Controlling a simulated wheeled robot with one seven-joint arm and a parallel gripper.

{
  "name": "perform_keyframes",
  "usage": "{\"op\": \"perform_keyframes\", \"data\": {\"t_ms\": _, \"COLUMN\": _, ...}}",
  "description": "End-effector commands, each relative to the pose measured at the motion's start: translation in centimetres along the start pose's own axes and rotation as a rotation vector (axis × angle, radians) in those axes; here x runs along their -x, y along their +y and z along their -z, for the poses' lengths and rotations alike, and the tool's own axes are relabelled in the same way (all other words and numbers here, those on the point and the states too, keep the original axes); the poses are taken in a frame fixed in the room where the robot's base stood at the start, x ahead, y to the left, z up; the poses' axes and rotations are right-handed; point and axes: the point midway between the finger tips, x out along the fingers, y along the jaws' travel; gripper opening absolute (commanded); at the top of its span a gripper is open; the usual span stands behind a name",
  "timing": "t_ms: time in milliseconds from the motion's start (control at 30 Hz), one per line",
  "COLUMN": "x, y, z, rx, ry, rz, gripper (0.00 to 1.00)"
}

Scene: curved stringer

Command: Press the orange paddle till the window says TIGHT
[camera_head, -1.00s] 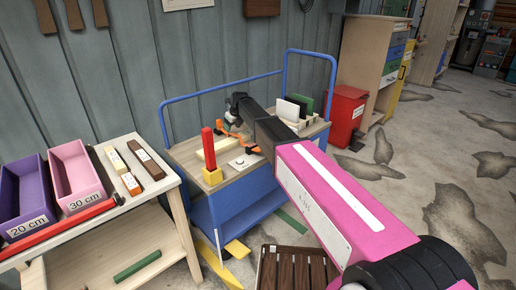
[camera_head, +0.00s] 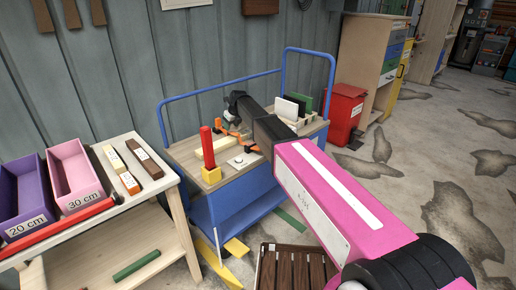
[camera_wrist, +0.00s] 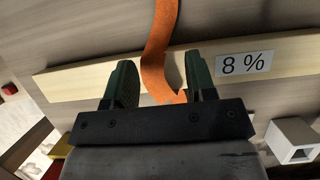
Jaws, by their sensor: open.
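An orange curved strip (camera_wrist: 163,35), which looks like the paddle, runs down from the top of the wrist view and ends between my gripper's fingers. My gripper (camera_wrist: 159,66) is open, with one dark green finger on each side of the strip. I cannot tell whether either finger touches it. A white plate reading "8 %" (camera_wrist: 245,64) is on a pale wooden bar (camera_wrist: 75,80) beside the right finger; no TIGHT wording shows. In the head view, orange parts (camera_head: 250,147) show on the blue cart, partly hidden by my arm.
The blue cart (camera_head: 240,200) also holds a red post in a yellow block (camera_head: 208,150) and a small white square piece (camera_head: 243,160). A white hollow block (camera_wrist: 292,138) is at the lower right of the wrist view. A wooden table (camera_head: 150,205) with bins stands left.

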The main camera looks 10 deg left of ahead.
Motion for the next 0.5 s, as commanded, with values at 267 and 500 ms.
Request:
{"op": "perform_keyframes", "data": {"t_ms": 267, "x": 1.2, "y": -0.1, "z": 0.8, "rx": 0.150, "ry": 0.010, "rz": 0.001, "gripper": 0.00}}
{"op": "perform_keyframes", "data": {"t_ms": 500, "x": 3.8, "y": -0.3, "z": 2.5, "rx": 0.510, "ry": 0.035, "rz": -0.007, "gripper": 0.00}}
